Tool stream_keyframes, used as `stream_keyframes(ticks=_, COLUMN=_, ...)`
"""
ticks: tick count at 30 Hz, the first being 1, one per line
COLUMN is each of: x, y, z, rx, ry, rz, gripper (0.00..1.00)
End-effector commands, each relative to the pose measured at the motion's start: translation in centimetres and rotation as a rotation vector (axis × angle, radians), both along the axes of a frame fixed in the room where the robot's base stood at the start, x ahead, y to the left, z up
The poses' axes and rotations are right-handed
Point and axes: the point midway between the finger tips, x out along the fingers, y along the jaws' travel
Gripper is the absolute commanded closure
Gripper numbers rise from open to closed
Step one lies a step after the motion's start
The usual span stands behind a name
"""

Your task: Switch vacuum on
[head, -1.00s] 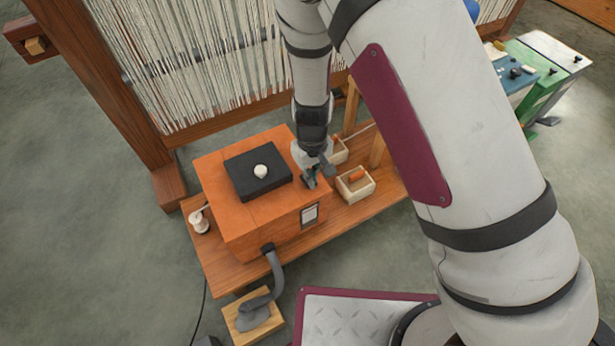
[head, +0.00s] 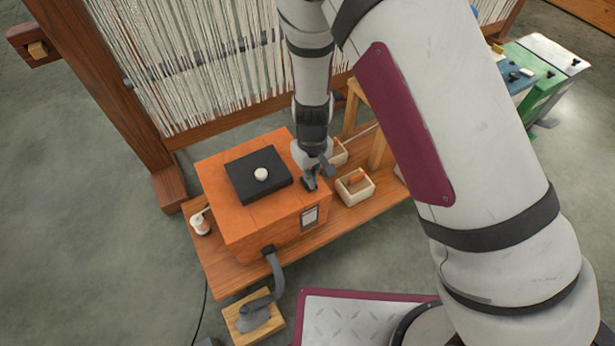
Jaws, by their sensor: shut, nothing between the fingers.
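The vacuum is most likely the orange box (head: 235,215) on the low wooden bench. It has a black panel (head: 246,187) with a round white knob (head: 261,174) on its top. A grey hose (head: 275,275) comes out of its front. My gripper (head: 311,186) is shut and empty at the right part of the box's top, right of the black panel. I cannot tell whether its fingertips touch the box. Any switch under the gripper is hidden.
Small wooden boxes, one with an orange item (head: 355,186), stand on the bench (head: 345,215) right of the orange box. A white spool (head: 200,223) stands at its left. A loom with white threads (head: 190,70) rises behind. The hose ends on a wooden block (head: 243,325).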

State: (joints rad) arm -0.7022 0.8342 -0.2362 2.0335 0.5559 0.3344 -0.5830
Motion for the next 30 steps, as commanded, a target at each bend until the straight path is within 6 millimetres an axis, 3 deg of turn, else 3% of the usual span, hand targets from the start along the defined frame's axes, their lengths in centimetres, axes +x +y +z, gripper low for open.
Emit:
stream_keyframes(ticks=19, x=0.0, y=0.0, z=4.9, rx=0.0, ry=0.001, rz=0.0, gripper=1.0)
stream_keyframes(ticks=30, x=0.0, y=0.0, z=5.1, rx=-0.001, ry=0.001, rz=0.0, gripper=1.0)
